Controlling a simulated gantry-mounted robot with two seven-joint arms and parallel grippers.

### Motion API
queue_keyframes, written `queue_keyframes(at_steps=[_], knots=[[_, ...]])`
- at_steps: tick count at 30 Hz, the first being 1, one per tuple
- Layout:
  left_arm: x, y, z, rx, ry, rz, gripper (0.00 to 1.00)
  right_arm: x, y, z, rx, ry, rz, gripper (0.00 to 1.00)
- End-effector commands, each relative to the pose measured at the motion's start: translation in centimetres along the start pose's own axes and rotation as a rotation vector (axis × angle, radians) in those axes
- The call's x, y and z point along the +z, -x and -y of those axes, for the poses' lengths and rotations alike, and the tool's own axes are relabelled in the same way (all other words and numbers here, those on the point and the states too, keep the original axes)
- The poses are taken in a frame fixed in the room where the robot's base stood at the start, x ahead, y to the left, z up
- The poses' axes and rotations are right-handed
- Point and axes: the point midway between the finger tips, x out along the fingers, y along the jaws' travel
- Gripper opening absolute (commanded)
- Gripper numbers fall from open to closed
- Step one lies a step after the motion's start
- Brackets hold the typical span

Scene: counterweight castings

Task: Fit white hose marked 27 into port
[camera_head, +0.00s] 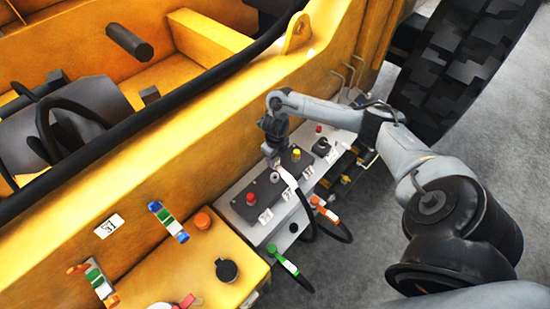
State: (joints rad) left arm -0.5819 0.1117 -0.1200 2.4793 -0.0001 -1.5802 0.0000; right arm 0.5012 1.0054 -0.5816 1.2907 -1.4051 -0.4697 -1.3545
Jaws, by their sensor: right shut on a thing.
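My right gripper (272,158) reaches in from the right over the grey control panel and is shut on the white hose. The white hose (289,178) shows a pale end just below the fingers, and its black length curves down over the panel's front edge. Small white number tags (265,215) stand on the panel, but their digits are too small to read surely. The gripper and hose end hide the panel close around them, so I cannot tell which port lies there or whether the hose touches it. My left gripper is not in view.
An orange-collared hose (325,209) and a green-collared hose (283,260) hang at the panel's front. Red knobs (251,198) and a yellow knob (296,154) stick up nearby. The yellow machine wall (190,140) rises behind; a large tyre (465,65) stands at upper right.

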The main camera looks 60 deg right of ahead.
Motion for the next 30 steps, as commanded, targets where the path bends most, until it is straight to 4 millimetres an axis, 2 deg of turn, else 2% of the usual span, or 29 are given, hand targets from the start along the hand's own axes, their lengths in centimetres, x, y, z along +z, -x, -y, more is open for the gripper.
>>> queue_keyframes(at_steps=[16,30], knots=[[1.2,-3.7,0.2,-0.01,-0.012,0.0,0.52,0.0,-4.3,0.0,0.001,0.0,0.001,0.0],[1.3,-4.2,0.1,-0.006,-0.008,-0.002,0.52,0.0,-4.9,0.0,0.0,0.0,0.001,0.0]])
